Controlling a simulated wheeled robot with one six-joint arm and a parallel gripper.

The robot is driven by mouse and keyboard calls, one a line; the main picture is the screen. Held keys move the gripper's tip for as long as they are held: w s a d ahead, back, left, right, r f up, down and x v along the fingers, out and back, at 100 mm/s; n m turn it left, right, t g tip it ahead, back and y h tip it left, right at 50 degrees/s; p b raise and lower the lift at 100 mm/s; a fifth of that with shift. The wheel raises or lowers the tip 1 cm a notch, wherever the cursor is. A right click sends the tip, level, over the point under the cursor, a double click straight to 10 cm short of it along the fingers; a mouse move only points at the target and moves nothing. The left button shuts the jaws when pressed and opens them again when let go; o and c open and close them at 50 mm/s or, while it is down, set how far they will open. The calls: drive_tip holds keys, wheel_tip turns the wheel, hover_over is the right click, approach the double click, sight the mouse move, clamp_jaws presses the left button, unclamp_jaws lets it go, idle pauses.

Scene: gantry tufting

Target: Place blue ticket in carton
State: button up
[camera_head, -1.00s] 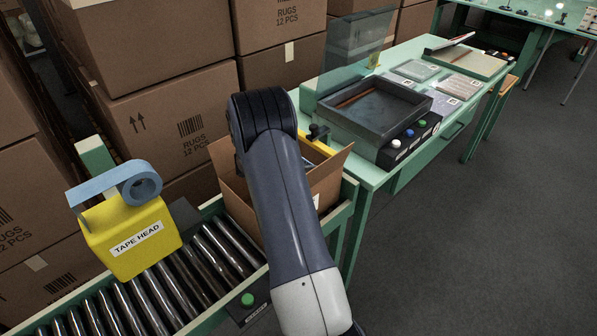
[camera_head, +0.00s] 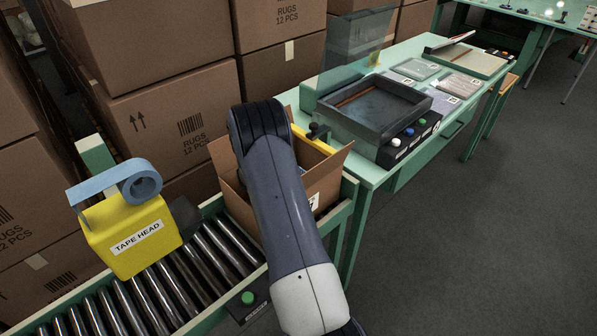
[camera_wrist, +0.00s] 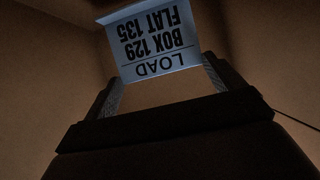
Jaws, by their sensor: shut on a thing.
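The blue ticket (camera_wrist: 155,42) is a pale blue card printed "LOAD BOX 129 FLAT 135", upside down in the wrist view. My gripper (camera_wrist: 160,82) is shut on its lower edge. Brown cardboard walls surround the ticket and fingers in the wrist view, so they appear to be inside the carton. The open carton (camera_head: 327,187) stands at the end of the roller conveyor in the head view, flaps spread, with a white label on its side. My arm crosses in front of it and hides the gripper, the ticket and much of the carton's inside.
The yellow tape head (camera_head: 132,235) with a blue tape roll stands over the roller conveyor (camera_head: 185,285), left of the carton. A green bench (camera_head: 365,172) with a dark tray (camera_head: 375,105) and buttons lies to the right. Stacked rug boxes (camera_head: 160,110) rise behind. The floor at right is clear.

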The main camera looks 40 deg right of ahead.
drive_tip(key=shift+f, duration=0.3)
drive_tip(key=o, duration=1.1)
drive_tip(key=shift+o, duration=0.2)
drive_tip(key=shift+r, duration=0.25)
drive_tip(key=v, duration=0.7)
drive_tip(key=shift+a+r+b, duration=0.2)
drive_tip(key=shift+r+b, duration=0.25)
drive_tip(key=shift+r, duration=0.05)
